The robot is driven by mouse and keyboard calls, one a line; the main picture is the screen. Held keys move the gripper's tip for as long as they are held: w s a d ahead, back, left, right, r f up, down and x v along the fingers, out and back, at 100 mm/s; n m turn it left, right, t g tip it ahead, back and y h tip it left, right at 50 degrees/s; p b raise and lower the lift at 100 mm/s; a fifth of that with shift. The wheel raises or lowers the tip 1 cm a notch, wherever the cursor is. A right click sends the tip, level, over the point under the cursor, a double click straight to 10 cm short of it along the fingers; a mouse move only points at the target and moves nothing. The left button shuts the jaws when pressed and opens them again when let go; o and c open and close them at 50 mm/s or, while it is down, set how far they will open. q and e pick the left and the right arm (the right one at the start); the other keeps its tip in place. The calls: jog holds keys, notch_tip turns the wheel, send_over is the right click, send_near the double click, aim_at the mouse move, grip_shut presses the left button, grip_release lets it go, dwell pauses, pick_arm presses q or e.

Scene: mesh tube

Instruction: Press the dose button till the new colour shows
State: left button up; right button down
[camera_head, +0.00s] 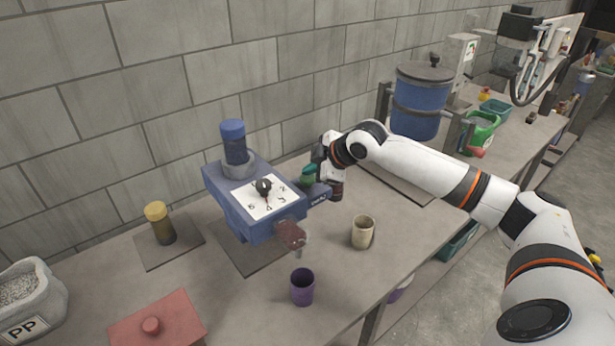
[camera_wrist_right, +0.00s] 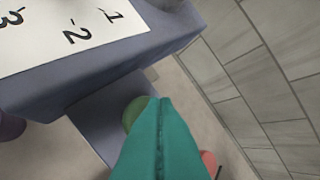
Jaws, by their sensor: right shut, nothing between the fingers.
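A blue dosing machine (camera_head: 245,200) stands on the bench with a numbered white dial plate (camera_head: 266,197) on top. The plate's edge also shows in the right wrist view (camera_wrist_right: 60,35). A purple cup (camera_head: 302,287) stands near the brownish-red spout (camera_head: 290,235). My right gripper (camera_head: 310,172) is beside the machine's far right side; its teal fingers (camera_wrist_right: 160,135) are shut and empty. They partly hide a round green thing (camera_wrist_right: 134,112). My left gripper is out of view.
A beige cup (camera_head: 362,233) stands right of the machine. A yellow-capped bottle (camera_head: 159,222) and a PP tub (camera_head: 32,295) stand left. A blue lidded drum (camera_head: 416,105) is behind my right arm. The block wall closes the back. Bare bench lies around the cups.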

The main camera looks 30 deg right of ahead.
aim_at(312, 179)
jog(key=shift+f, duration=0.85)
dwell(0.7)
jog(key=shift+r+p, duration=1.15)
jog(key=shift+r, duration=0.1)
notch_tip(312, 179, up, 5)
jog(key=p, duration=0.5)
jog(key=shift+r, duration=0.1)
dwell(0.5)
